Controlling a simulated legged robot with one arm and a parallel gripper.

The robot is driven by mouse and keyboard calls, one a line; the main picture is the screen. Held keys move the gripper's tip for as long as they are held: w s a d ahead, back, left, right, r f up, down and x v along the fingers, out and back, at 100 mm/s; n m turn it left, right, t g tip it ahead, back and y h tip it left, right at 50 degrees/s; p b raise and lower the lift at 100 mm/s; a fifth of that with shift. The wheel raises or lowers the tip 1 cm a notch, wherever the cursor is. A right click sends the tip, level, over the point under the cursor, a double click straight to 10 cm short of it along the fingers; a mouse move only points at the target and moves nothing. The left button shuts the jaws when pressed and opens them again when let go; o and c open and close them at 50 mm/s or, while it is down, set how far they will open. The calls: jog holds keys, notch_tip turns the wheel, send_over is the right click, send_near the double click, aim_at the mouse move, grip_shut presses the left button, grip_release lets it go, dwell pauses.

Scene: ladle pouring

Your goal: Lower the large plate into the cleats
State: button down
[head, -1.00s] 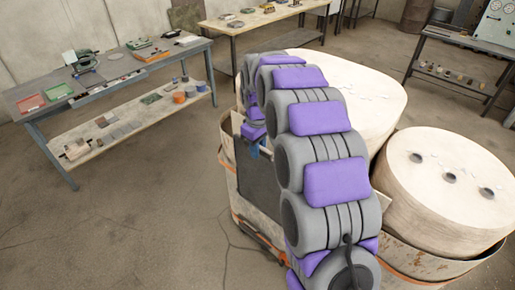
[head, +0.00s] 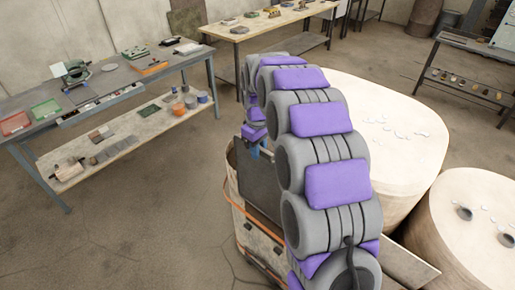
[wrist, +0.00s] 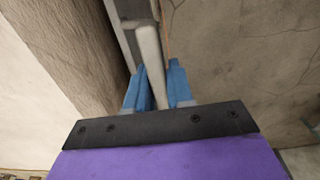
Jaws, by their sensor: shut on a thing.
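The large plate (head: 257,186) is a dark grey, upright sheet in front of the rusty cream casing, partly hidden behind my arm in the head view. My gripper (wrist: 158,88) has two blue fingers shut on a narrow pale grey bar (wrist: 150,55), seemingly the plate's handle. In the wrist view a dark brown face (wrist: 65,45) lies left of the bar. In the head view only a bit of blue from my gripper (head: 254,151) shows above the plate. I cannot make out the cleats or tell whether the plate touches them.
Big pale round-topped vessels (head: 388,125) stand to the right. A workbench (head: 130,88) stands left, another table (head: 262,27) behind. The floor at front left is clear.

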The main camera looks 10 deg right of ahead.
jog(key=shift+w, duration=0.25)
jog(key=shift+f+b, duration=3.8)
jog(key=shift+f, duration=7.9)
jog(key=c, duration=0.9)
grip_release()
jog(key=shift+s, duration=0.1)
notch_tip(320, 180, up, 17)
jog(key=p, duration=0.3)
jog(key=shift+s+a+r, duration=0.1)
